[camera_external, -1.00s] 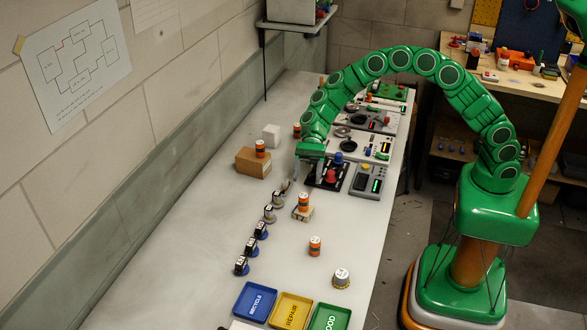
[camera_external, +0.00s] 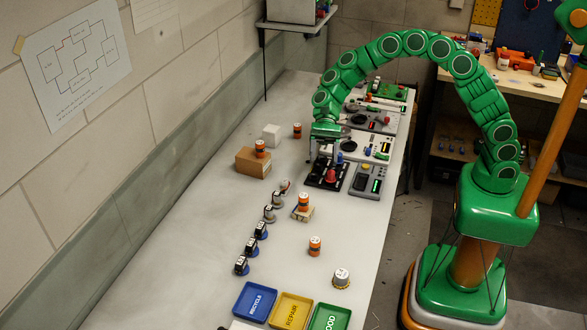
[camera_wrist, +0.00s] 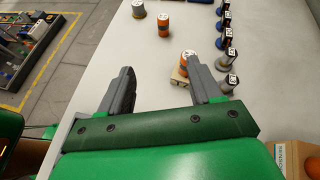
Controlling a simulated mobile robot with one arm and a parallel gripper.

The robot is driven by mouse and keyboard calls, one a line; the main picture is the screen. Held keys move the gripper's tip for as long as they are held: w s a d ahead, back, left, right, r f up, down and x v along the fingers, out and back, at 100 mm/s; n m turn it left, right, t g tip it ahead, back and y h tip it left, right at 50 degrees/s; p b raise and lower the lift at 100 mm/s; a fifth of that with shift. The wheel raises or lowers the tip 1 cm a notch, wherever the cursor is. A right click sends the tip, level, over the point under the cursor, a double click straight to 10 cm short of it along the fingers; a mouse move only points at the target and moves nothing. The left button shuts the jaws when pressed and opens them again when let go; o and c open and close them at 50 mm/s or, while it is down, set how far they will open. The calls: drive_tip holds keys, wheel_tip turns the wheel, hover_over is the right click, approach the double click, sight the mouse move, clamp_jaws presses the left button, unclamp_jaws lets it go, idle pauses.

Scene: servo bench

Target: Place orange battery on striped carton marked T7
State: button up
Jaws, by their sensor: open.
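Several orange batteries with white tops stand on the bench. One (camera_external: 303,201) is upright on a small pale carton (camera_external: 304,214); stripes and a T7 mark are too small to read. Both show in the wrist view, the battery (camera_wrist: 186,62) partly behind a finger and the carton (camera_wrist: 180,78). Another battery (camera_external: 315,246) stands nearer the trays. One battery (camera_external: 260,149) is on a brown box (camera_external: 248,164), and another (camera_external: 297,131) stands beyond it. My gripper (camera_external: 323,152) is open and empty, above the bench beside the black module; its fingers show apart in the wrist view (camera_wrist: 160,78).
A row of small dark-and-blue parts (camera_external: 251,246) runs along the bench. Blue (camera_external: 242,308), yellow (camera_external: 275,317) and green (camera_external: 322,325) trays lie in front. Electronic modules (camera_external: 366,181) line the right edge. The left bench surface is clear.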

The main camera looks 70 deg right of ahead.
drive_tip(key=s+d+r+n+h, duration=0.2)
drive_tip(key=s+d+r+n, duration=0.15)
drive_tip(key=s, duration=0.55)
drive_tip(key=s+d+r+n+h, duration=0.3)
drive_tip(key=s+r+n, duration=0.1)
drive_tip(key=s, duration=0.6)
drive_tip(key=s+d+n+t+h, duration=0.1)
drive_tip(key=s+d+n+h, duration=0.5)
drive_tip(key=s+d, duration=1.4)
drive_tip(key=s+f+h, duration=0.1)
drive_tip(key=s, duration=0.2)
drive_tip(key=shift+d, duration=0.3)
